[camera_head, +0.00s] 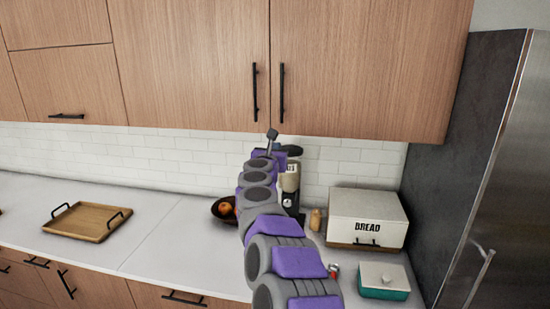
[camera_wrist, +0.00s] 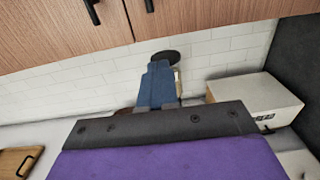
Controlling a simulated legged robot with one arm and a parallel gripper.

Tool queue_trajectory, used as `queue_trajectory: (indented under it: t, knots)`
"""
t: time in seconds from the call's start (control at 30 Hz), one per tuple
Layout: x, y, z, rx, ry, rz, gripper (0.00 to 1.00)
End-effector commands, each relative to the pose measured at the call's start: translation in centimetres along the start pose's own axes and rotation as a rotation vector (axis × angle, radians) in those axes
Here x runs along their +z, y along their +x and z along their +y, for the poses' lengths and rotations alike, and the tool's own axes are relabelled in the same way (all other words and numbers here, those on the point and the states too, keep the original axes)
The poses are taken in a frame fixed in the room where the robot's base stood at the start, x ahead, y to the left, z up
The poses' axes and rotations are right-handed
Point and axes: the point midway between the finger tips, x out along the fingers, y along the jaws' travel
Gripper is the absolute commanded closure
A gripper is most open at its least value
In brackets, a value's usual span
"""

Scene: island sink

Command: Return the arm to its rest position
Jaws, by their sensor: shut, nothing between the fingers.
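My arm, purple and grey, stretches from the bottom of the head view up over the counter toward the tiled wall. My gripper (camera_head: 271,141) is at its far end, just below the upper cabinets and in front of the coffee maker (camera_head: 292,184). In the wrist view my gripper (camera_wrist: 160,68) shows as blue-grey fingers pressed together with nothing between them. The arm hides part of the counter and part of the coffee maker.
Upper cabinets (camera_head: 190,70) hang close above the gripper. A bread box (camera_head: 367,212), a teal dish (camera_head: 384,283) and a fridge (camera_head: 500,180) stand right. A fruit bowl (camera_head: 221,212) sits beside the arm. A wooden tray (camera_head: 84,222) lies left; the counter (camera_head: 165,235) between is clear.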

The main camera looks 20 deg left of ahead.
Motion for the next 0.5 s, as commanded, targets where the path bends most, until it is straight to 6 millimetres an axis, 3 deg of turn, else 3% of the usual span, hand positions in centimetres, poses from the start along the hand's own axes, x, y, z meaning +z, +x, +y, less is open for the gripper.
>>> queue_trajectory:
  t: [0.33, 0.5]
  knots:
    - [0.2, -0.8, -0.3, 0.005, -0.003, 0.0, 1.0]
    - [1.6, -1.1, -1.1, 0.082, -0.121, -0.012, 1.0]
